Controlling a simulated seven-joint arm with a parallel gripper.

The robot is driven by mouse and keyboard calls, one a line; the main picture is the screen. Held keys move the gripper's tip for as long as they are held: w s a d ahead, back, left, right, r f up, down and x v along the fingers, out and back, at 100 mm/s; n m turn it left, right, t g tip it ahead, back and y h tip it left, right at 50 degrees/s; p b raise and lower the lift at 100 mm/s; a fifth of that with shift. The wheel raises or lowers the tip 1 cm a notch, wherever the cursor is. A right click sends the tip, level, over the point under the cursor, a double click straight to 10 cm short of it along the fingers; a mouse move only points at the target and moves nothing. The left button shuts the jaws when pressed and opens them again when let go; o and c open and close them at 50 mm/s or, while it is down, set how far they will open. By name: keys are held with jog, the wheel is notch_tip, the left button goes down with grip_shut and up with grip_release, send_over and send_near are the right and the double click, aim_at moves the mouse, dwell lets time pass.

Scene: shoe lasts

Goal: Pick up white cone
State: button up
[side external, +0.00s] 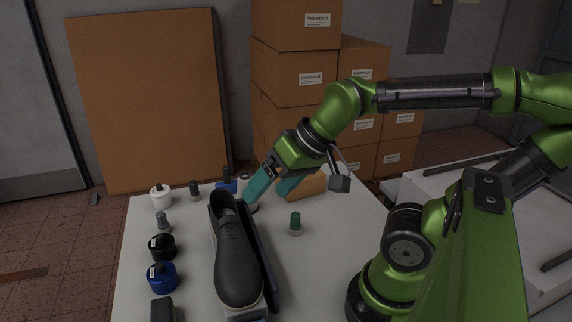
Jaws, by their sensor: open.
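My gripper (267,194) is open, its two teal fingers pointing down and left over the far side of the table, just behind the dark shoe. A small, partly hidden object with a pale base (254,208) sits by the left fingertip; I cannot tell whether it is between the fingers. No plain white cone is clearly visible. The clearest white item is a squat white container with a knob-like top (161,198), upright at the table's far left corner, well left of my gripper.
A dark shoe (236,260) on a stand fills the table's middle. Black (161,248) and blue (161,278) containers line the left side. A green-topped piece (295,223) stands right of the shoe. The white table (335,270) is clear at right. Cardboard boxes (295,75) are stacked behind.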

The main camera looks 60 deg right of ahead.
jog(key=w+d+f+m+g+h, duration=0.1)
jog(key=w+d+f+g+h, duration=0.15)
jog(key=w+d, duration=0.65)
jog(key=m+h, duration=0.2)
jog(key=h, duration=0.1)
send_near(244, 179)
jog(key=shift+t, duration=0.45)
jog(key=x, duration=0.4)
jog(key=d+x, duration=0.1)
jog(key=x, duration=0.8)
jog(key=shift+s+d+r, duration=0.2)
jog(key=shift+d, duration=0.1)
grip_shut()
